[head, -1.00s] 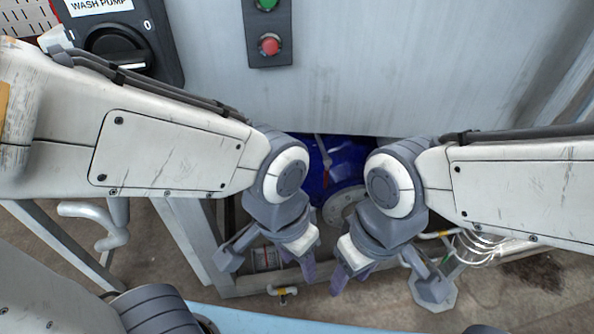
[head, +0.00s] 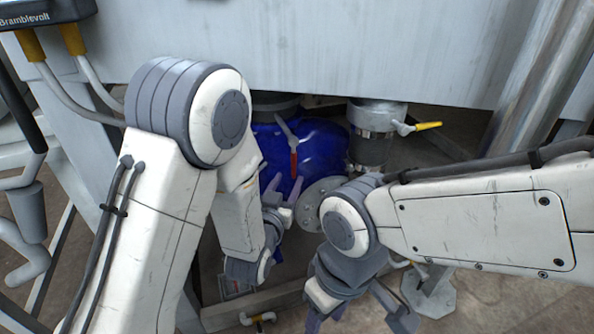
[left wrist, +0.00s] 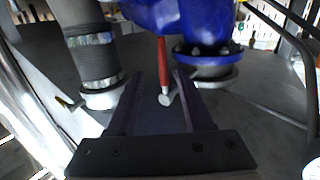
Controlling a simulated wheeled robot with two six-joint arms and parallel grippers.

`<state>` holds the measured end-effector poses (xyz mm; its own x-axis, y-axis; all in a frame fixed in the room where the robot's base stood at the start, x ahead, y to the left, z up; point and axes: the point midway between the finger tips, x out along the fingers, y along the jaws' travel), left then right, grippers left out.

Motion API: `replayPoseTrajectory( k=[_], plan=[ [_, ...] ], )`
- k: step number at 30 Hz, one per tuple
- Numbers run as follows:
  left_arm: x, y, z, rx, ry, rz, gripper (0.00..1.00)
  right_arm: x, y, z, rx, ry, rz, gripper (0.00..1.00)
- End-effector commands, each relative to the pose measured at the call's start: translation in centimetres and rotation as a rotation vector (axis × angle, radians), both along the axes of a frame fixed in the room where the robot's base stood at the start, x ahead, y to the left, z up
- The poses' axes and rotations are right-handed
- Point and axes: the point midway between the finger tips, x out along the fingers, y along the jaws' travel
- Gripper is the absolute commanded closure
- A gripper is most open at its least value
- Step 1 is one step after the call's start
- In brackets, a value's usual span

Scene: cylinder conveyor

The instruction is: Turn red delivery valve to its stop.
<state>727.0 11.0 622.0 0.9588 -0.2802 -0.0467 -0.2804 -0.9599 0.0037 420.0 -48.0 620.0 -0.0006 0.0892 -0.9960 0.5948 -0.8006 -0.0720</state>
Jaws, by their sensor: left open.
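The red delivery valve's handle (head: 293,164) hangs down in front of a blue housing (head: 330,140) in the head view, with a grey lever above its red grip. My left gripper (head: 283,188) is just below and beside the grip, fingers open. In the left wrist view the red handle (left wrist: 162,62) ends in a grey knob and appears between the tips of my open left gripper (left wrist: 158,75). Contact cannot be told. My right gripper (head: 325,318) is low at the bottom edge, away from the valve, partly hidden by its own wrist.
A yellow-handled valve (head: 427,125) sits on a pipe right of the blue housing. A round grey flange (head: 318,197) is close to my left gripper's right side. A grey tank panel (head: 330,50) overhangs the housing. A frame bar (head: 255,308) runs below.

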Motion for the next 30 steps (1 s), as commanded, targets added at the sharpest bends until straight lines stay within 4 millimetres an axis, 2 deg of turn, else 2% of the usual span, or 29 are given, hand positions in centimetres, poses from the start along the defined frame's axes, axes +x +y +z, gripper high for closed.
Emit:
replayPoseTrajectory(
  k=[7,15,21,30],
  plan=[
    [1.5,0.1,-0.1,-0.011,-0.05,0.011,0.49,0.0,0.0,-0.8,0.0,0.0,0.0,0.49],
    [6.3,-1.3,-0.2,-0.011,-0.05,0.01,0.49,0.0,0.0,-1.8,0.0,0.0,0.0,0.49],
    [9.1,-2.1,-0.2,-0.009,-0.048,0.01,0.49,0.0,0.0,-2.4,0.0,0.0,0.0,0.49],
    [10.2,-2.4,0.0,-0.009,-0.045,0.009,0.49,0.0,0.0,-2.6,0.0,0.0,0.0,0.49]
  ],
)
